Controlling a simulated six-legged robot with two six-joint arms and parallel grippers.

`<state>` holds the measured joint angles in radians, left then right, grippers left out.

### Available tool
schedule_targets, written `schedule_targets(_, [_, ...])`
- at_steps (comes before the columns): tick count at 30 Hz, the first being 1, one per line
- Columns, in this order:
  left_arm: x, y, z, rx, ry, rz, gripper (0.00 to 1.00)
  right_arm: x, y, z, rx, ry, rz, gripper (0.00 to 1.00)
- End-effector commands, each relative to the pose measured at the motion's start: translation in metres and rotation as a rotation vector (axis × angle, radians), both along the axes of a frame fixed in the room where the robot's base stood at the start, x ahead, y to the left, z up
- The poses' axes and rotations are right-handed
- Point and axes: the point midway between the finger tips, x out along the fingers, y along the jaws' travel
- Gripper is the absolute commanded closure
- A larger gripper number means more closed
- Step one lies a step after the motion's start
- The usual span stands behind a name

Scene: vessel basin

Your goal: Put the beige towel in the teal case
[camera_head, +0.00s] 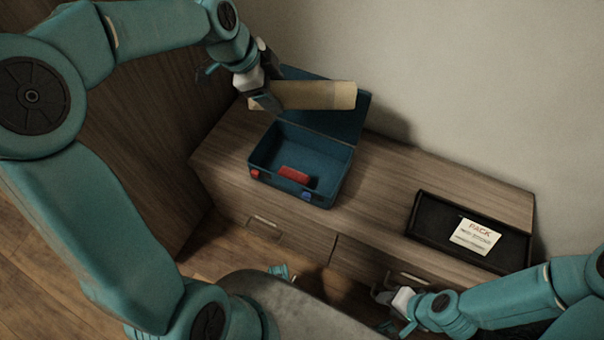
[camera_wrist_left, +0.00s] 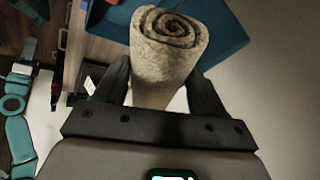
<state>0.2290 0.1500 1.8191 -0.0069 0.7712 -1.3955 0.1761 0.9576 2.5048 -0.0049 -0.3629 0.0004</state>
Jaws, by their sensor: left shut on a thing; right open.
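A rolled beige towel (camera_head: 318,95) is held by my left gripper (camera_head: 268,97) above the back part of the open teal case (camera_head: 258,160). The roll lies roughly level, in front of the case's raised lid (camera_head: 344,124). In the left wrist view the towel's spiral end (camera_wrist_left: 172,32) shows between the two fingers of my left gripper (camera_wrist_left: 158,88). The case stands on the wooden cabinet top and holds a small red object (camera_head: 295,174). My right gripper (camera_head: 392,300) is open and empty, low in front of the cabinet at the lower right.
A black tray (camera_head: 425,222) with a white card reading "PACK" (camera_head: 475,237) sits on the right of the cabinet top (camera_head: 393,178). The cabinet top between case and tray is clear. A wall stands close behind, and a wooden panel (camera_head: 135,130) rises at left.

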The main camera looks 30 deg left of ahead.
Motion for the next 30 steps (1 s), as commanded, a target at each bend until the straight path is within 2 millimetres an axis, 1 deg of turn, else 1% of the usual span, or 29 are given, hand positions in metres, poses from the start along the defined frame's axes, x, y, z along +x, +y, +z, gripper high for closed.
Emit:
schedule_targets(1, [0.002,0.001,-0.002,0.001,-0.001,-0.027,0.64,0.0,0.0,-0.005,0.0,0.0,0.0,0.57])
schedule_targets(2, [0.003,0.001,-0.003,0.0,0.001,-0.041,0.64,0.0,0.0,-0.007,0.0,0.0,0.0,0.57])
schedule_targets(5, [0.003,-0.001,-0.018,0.0,0.005,-0.064,0.64,0.0,0.0,-0.013,0.0,0.0,0.0,0.57])
schedule_targets(15, [0.005,-0.002,-0.117,0.001,0.006,-0.062,0.64,0.0,0.0,-0.042,0.0,0.0,0.0,0.57])
schedule_targets(18, [0.005,-0.003,-0.138,0.001,0.004,-0.063,0.64,0.0,0.0,-0.047,0.0,0.0,0.0,0.57])
schedule_targets(21, [0.005,-0.002,-0.151,0.001,0.003,-0.063,0.64,0.0,0.0,-0.05,0.0,0.0,0.0,0.57])
schedule_targets(26, [0.005,-0.002,-0.161,0.003,0.003,-0.063,0.64,0.0,0.0,-0.052,0.0,0.0,0.0,0.57])
schedule_targets(30, [0.005,-0.003,-0.183,0.001,0.005,-0.062,0.64,0.0,0.0,-0.061,0.0,0.0,0.0,0.57])
